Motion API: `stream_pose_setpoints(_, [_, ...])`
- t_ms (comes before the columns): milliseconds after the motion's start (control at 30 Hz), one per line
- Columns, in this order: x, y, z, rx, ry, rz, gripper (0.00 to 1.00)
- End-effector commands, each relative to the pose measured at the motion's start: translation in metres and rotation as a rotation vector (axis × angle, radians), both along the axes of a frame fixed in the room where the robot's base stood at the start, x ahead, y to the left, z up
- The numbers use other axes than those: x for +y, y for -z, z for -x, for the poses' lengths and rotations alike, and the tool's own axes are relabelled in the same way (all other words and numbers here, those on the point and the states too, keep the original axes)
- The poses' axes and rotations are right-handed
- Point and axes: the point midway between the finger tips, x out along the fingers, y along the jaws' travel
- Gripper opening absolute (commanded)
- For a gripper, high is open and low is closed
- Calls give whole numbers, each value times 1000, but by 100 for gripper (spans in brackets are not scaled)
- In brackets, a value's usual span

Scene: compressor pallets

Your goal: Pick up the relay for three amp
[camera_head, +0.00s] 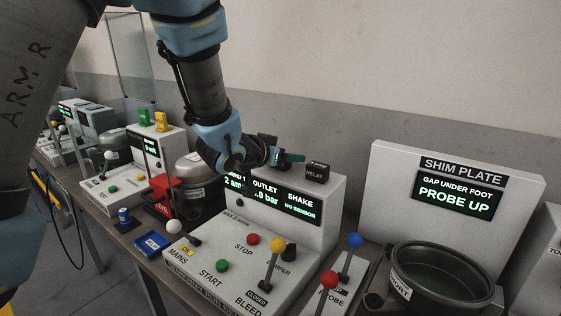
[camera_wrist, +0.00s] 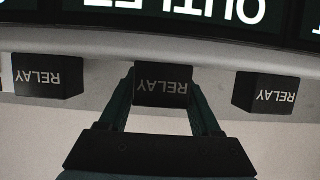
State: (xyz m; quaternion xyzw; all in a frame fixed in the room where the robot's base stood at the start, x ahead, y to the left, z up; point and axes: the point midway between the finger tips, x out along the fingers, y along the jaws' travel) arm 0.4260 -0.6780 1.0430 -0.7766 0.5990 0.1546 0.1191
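Three black relay blocks with white RELAY lettering sit in a row on top of a white console, seen upside down in the wrist view: a left relay (camera_wrist: 47,77), a middle relay (camera_wrist: 163,85) and a right relay (camera_wrist: 266,93). No amp rating is readable on them. My gripper (camera_wrist: 163,92) is open, with its fingers on either side of the middle relay; I cannot tell whether they touch it. In the head view, my gripper (camera_head: 290,158) is above the console top, and one relay (camera_head: 317,172) shows to its right. The others are hidden by my gripper.
The console (camera_head: 322,205) has OUTLET and SHAKE displays and several levers and buttons below. A SHIM PLATE panel (camera_head: 400,185) and a dark round pot (camera_head: 443,275) stand at the right. A blue tray (camera_head: 153,243) lies at the left. A wall stands behind.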

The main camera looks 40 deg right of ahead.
Motion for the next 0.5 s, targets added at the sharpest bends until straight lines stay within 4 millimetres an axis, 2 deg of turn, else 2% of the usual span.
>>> stream_pose_setpoints(67, [0, 0, 0, 0, 0, 0, 54])
stream_pose_setpoints(500, [0, 0, 0, 0, 0, 0, 5])
